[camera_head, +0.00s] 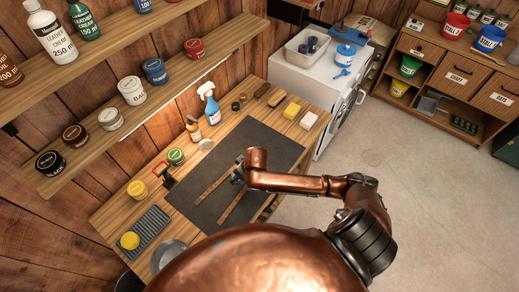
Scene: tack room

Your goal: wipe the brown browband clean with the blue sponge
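Two narrow brown straps lie on the dark mat (262,142) on the wooden bench, an upper strap (213,187) and a lower strap (229,207). I cannot tell which is the browband. A copper arm comes in from the right and ends above the mat. Its small dark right gripper (238,174) is at the right ends of the straps. A little blue shows there; I cannot tell whether it is the blue sponge, nor whether the fingers are open or touching a strap. My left gripper is not in view.
A blue spray bottle (212,108) stands behind the mat. A ribbed grey tray (150,229) and a metal bowl (168,254) are at the left. Shelves with jars overhang the back.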

